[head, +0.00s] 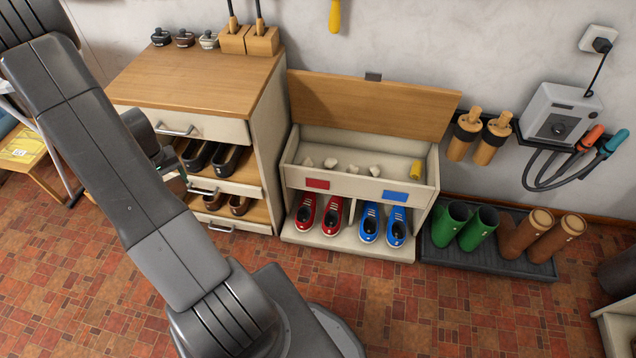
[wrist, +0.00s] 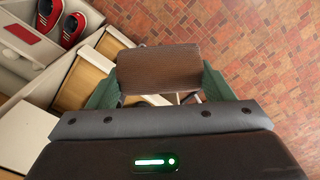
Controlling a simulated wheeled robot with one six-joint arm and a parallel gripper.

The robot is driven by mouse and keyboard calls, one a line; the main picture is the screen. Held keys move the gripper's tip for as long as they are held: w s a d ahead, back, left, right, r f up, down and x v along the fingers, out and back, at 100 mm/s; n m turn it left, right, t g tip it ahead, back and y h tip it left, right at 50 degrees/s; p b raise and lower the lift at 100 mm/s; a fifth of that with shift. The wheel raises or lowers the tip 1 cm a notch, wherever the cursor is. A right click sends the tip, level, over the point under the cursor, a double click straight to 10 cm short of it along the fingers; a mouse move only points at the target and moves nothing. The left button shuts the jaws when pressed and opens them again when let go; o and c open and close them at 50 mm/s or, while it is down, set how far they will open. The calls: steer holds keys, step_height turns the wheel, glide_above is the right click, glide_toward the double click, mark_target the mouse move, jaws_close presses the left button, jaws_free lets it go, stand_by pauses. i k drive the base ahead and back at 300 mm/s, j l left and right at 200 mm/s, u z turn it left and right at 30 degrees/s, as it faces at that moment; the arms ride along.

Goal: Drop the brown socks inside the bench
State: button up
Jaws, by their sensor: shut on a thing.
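My gripper (wrist: 160,84) is shut on a dark brown ribbed bundle, the brown socks (wrist: 158,66), held between its two green fingers. The low off-white bench (head: 345,187) stands against the wall in the head view, with its wooden lid (head: 372,106) raised. Its open top compartment holds several small whitish lumps and a yellow item (head: 416,169). Part of the bench (wrist: 38,45) shows at the top left of the wrist view, apart from the socks. In the head view my arm crosses the left side, and the fingers and socks cannot be made out.
A wooden-topped cabinet (head: 190,82) with open drawers of shoes stands left of the bench. Red shoes (head: 320,214) and blue shoes (head: 383,224) sit in the bench's lower cubbies. A dark boot tray (head: 490,262) is to its right. The tiled floor in front is clear.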

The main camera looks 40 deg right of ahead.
mark_target(371, 156)
steer(key=z, duration=1.35)
steer(key=i+j+z, duration=0.1)
steer(key=i+z, duration=0.25)
steer(key=i+j+z, duration=0.2)
steer(key=i+z, duration=0.15)
steer(key=i+l+u, duration=0.1)
steer(key=u, duration=0.35)
steer(key=i+l+u, duration=0.2)
steer(key=u, duration=0.3)
